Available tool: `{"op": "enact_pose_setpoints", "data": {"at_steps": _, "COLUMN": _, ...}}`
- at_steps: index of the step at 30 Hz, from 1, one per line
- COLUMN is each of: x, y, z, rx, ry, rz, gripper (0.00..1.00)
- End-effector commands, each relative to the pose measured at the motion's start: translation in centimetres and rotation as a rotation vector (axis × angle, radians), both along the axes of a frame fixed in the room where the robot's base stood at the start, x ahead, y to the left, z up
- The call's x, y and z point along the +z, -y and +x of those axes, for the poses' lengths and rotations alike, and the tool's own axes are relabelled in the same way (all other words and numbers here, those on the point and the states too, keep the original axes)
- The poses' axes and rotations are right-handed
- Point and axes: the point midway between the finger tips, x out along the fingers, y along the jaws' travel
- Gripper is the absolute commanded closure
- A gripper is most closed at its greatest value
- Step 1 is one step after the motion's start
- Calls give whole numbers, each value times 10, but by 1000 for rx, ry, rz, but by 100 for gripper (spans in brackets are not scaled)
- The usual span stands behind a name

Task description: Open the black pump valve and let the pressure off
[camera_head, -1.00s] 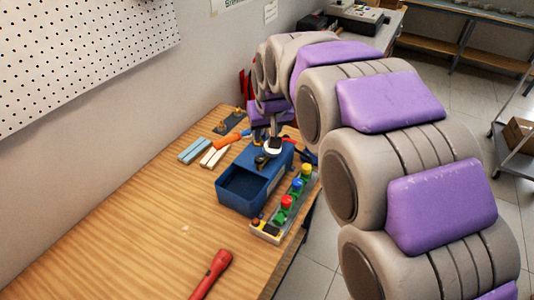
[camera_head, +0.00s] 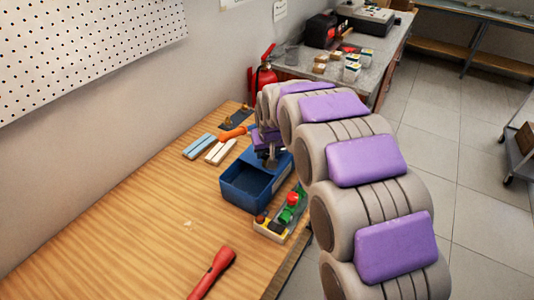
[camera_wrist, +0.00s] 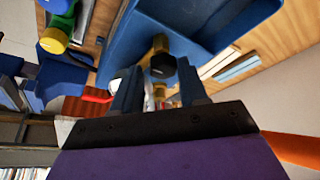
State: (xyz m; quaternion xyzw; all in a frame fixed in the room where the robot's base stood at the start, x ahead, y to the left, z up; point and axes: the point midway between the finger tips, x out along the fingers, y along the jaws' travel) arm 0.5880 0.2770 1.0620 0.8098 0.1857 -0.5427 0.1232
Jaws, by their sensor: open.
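The blue pump tank (camera_head: 252,199) stands on the wooden bench, its open basin toward me. The wrist view shows its blue wall (camera_wrist: 122,45) close up. The black valve knob (camera_wrist: 162,66), with brass fittings beside it, appears between and slightly beyond my fingertips; contact cannot be told. In the head view my arm and gripper hide the valve. My gripper (camera_head: 268,158) is over the far end of the pump, pointing down. In the wrist view my gripper (camera_wrist: 159,75) is open, one finger on either side of the knob.
A tray with coloured valves (camera_head: 282,222) stands right of the tank. A red flashlight (camera_head: 212,274) lies in front. Pale blue and white bars (camera_head: 208,148) and an orange-handled tool (camera_head: 233,133) lie at the back left. The left of the bench is clear.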

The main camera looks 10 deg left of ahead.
Motion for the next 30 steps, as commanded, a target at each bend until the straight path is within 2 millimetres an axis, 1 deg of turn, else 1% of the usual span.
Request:
{"op": "enact_pose_setpoints", "data": {"at_steps": 2, "x": -5, "y": -1, "z": 1, "rx": 1, "ry": 0, "rz": 0, "gripper": 57}}
{"op": "enact_pose_setpoints", "data": {"at_steps": 9, "x": -4, "y": -1, "z": 2, "rx": 0, "ry": 2, "rz": 1, "gripper": 57}}
{"op": "enact_pose_setpoints", "data": {"at_steps": 11, "x": -4, "y": 0, "z": 2, "rx": 0, "ry": 2, "rz": 2, "gripper": 62}}
{"op": "enact_pose_setpoints", "data": {"at_steps": 22, "x": -3, "y": 1, "z": 1, "rx": 0, "ry": 1, "rz": 2, "gripper": 97}}
{"op": "enact_pose_setpoints", "data": {"at_steps": 30, "x": -2, "y": 0, "z": 1, "rx": 30, "ry": 1, "rz": 2, "gripper": 97}}
